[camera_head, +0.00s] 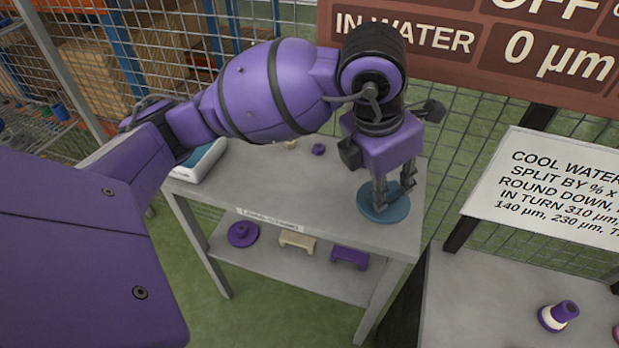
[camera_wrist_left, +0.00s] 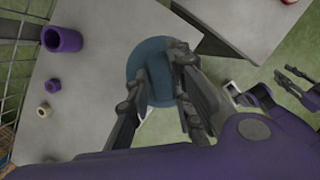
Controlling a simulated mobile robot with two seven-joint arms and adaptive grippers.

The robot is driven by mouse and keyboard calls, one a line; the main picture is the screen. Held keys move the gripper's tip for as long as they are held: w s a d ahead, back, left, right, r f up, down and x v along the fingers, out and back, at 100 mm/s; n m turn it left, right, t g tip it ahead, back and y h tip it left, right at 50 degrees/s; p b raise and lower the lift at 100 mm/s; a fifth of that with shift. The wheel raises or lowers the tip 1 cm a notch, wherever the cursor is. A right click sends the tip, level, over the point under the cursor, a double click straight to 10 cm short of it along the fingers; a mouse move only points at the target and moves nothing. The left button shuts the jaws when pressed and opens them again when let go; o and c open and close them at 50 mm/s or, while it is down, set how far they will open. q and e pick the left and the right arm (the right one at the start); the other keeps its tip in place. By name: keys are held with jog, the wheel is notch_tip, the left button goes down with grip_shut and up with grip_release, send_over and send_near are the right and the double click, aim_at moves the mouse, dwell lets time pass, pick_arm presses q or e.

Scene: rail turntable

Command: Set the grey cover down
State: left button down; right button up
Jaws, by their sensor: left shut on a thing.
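My left gripper (camera_head: 393,192) points down over the right end of the grey table and is shut on the blue-grey round cover (camera_head: 385,210). The cover is a flat disc, at or very close to the table top; I cannot tell whether it touches. In the left wrist view, the cover (camera_wrist_left: 150,62) lies between and beyond the left fingers (camera_wrist_left: 155,105), which hide the part they grip. Dark fingers, seemingly of my right gripper (camera_wrist_left: 292,90), show at the right edge of that view. Their opening is unclear.
The table top (camera_head: 290,180) also holds a purple ring (camera_head: 318,149), a small pale nut (camera_wrist_left: 44,111) and a white-and-blue tray (camera_head: 203,160). Another table (camera_head: 480,300) stands right.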

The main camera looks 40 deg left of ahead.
pick_arm(q)
jog(key=w+a+f, duration=0.1)
jog(key=f, duration=0.1)
jog(key=w+a+f, duration=0.1)
jog(key=w+f, duration=0.1)
jog(key=w+a+f, duration=0.1)
jog(key=f, duration=0.1)
jog(key=shift+w+a+f, duration=0.1)
jog(key=shift+w+a, duration=0.2)
jog(key=shift+w, duration=0.1)
jog(key=shift+f, duration=1.55)
jog(key=shift+f+b, duration=0.15)
jog(key=shift+b, duration=0.15)
jog(key=c, duration=1.6)
grip_release()
jog(key=shift+o, duration=0.2)
jog(key=v, duration=0.7)
jog(key=shift+r, duration=0.4)
jog(key=shift+s, duration=0.1)
